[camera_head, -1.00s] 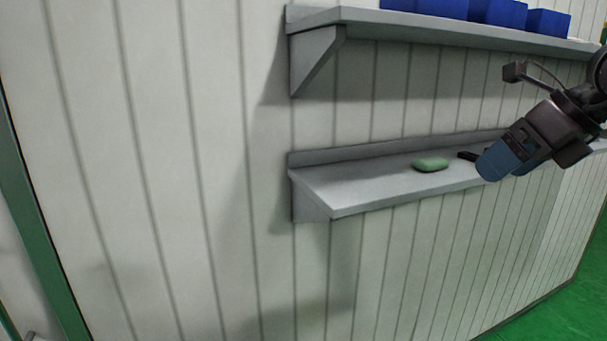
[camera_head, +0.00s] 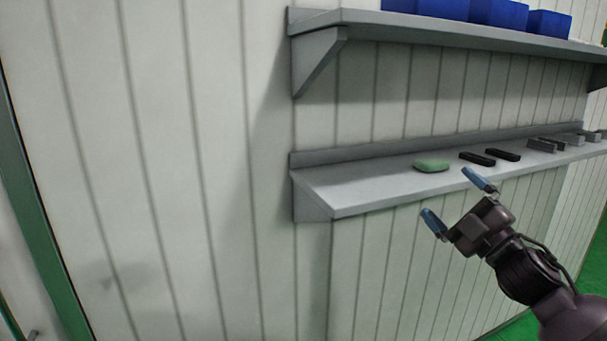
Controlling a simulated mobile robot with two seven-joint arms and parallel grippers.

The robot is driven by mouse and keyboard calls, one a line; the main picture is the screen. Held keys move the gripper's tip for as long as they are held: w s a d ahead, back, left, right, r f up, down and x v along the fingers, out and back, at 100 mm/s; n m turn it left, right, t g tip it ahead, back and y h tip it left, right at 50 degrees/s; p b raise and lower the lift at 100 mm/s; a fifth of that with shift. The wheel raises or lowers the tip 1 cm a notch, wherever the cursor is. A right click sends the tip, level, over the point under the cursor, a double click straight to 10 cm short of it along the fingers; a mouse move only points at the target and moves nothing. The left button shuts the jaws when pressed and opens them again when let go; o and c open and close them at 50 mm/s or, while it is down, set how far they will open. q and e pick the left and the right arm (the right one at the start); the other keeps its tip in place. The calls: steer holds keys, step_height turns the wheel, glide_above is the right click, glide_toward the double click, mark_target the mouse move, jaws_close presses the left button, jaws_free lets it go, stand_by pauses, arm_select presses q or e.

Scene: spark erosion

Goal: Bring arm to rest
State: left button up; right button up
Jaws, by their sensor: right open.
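My right gripper (camera_head: 457,202) is open and empty, with two blue fingertips spread apart. It is in front of the wall, and its upper fingertip overlaps the front edge of the lower shelf in the head view. I cannot tell the gap between that finger and the shelf. My right arm comes in from the lower right corner. My left gripper is not in view.
The lower grey shelf (camera_head: 345,192) holds a green block (camera_head: 432,166), two black bars (camera_head: 477,159) and several grey blocks (camera_head: 541,146). The upper shelf (camera_head: 440,27) holds blue bins (camera_head: 498,12). The panelled wall (camera_head: 180,170) at left is clear.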

steer(key=s+d+f+m+g+h, duration=0.1)
steer(key=s+f+m+h, duration=0.2)
steer(key=f, duration=0.6)
steer(key=s+d+f+m+g+h, duration=0.1)
steer(key=f+m+h, duration=0.2)
steer(key=f+m, duration=0.4)
steer(key=s+d+f+m+g+h, duration=0.1)
steer(key=s+f+m+h, duration=0.15)
steer(key=f, duration=0.75)
steer(key=s+a+f+m+g+h, duration=0.1)
steer(key=s+f+m+g+h, duration=0.2)
steer(key=s+f, duration=1.6)
steer(key=s+m+g, duration=0.1)
steer(key=m+g, duration=0.1)
steer(key=m, duration=0.1)
steer(key=shift+s+a+f+m, duration=0.2)
steer(key=shift+s+a+m, duration=0.05)
steer(key=shift+m, duration=0.1)
